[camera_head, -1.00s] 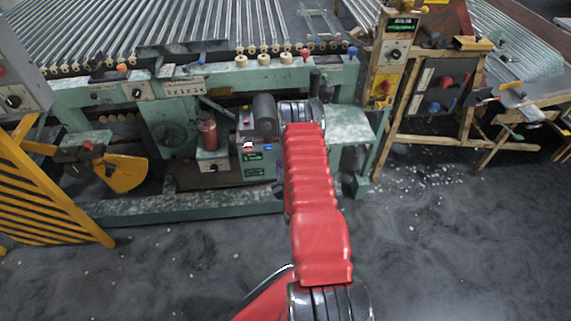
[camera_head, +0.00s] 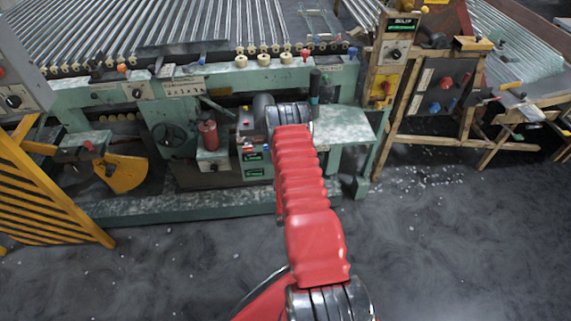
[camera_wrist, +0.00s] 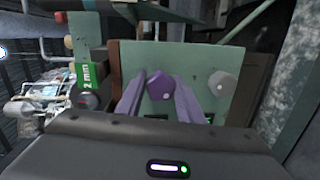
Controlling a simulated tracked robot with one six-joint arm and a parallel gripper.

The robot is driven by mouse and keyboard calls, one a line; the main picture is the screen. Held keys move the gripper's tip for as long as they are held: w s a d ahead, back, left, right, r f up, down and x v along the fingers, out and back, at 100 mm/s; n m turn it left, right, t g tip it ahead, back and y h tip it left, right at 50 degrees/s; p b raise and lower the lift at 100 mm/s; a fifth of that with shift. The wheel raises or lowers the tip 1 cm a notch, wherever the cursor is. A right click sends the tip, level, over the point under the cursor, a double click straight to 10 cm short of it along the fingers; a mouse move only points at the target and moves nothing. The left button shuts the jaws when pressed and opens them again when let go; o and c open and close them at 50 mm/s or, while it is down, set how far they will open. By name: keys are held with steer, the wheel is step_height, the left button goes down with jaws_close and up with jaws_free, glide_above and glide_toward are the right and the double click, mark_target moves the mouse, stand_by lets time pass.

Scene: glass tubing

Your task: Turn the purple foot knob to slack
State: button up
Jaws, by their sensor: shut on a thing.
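The purple knob (camera_wrist: 160,89) sits on an upright pale green panel (camera_wrist: 190,57) in the middle of the wrist view. It is faceted, with a small pale mark on its lower right. My gripper (camera_wrist: 160,97) has one finger on each side of the knob and is shut on it. In the head view my red arm reaches to the green machine and hides both the gripper and the knob.
A pale grey knob (camera_wrist: 222,84) is on the same panel, close to the right finger. A green "2 mm" label (camera_wrist: 86,76) stands at the left. In the head view, a green ledge (camera_head: 343,126) lies right of my arm. The floor (camera_head: 440,245) in front is mostly clear.

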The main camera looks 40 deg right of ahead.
steer(key=shift+s+f+n, duration=0.2)
steer(key=shift+f+n, duration=0.15)
steer(key=shift+n, duration=0.55)
steer(key=o, duration=1)
steer(key=shift+o, duration=0.3)
steer(key=shift+w+r, duration=0.15)
steer(key=shift+a, duration=0.1)
